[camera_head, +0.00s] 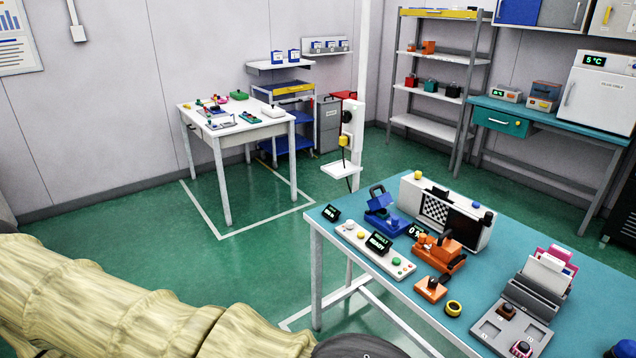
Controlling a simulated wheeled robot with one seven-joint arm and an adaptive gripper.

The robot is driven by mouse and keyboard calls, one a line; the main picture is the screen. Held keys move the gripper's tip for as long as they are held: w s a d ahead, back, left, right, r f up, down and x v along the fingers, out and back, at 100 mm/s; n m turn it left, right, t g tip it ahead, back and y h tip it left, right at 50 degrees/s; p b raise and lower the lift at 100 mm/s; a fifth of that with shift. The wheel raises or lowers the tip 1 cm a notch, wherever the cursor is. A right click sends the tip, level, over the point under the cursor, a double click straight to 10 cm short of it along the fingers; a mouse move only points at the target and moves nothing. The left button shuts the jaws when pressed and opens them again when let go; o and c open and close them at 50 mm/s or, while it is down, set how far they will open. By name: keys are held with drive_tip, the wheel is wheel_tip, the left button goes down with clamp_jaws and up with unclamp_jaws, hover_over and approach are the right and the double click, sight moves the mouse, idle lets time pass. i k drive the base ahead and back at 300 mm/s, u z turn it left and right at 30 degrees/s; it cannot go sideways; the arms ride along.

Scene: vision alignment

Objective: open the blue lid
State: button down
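A blue fixture (386,222) stands near the far left corner of the teal table. Its upper blue part (379,201), which may be the lid, is tilted above the base, with a dark loop-shaped handle (377,190) on top. It is too small to tell how far open it stands. My arm, in a pale wrinkled cover, crosses the lower left and ends in a dark rounded part at the bottom edge. My gripper is not in view.
On the teal table (472,210) are a white button panel (352,236), orange fixtures (440,250), a white unit with a checkerboard (410,192) and a grey tray (490,328). A white post (356,120) stands behind. Green floor (130,240) is clear at left.

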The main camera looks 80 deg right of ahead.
sight(379, 201)
drive_tip(key=u, duration=0.15)
drive_tip(key=k, duration=1.25)
drive_tip(key=z, duration=1.65)
drive_tip(key=i, duration=0.5)
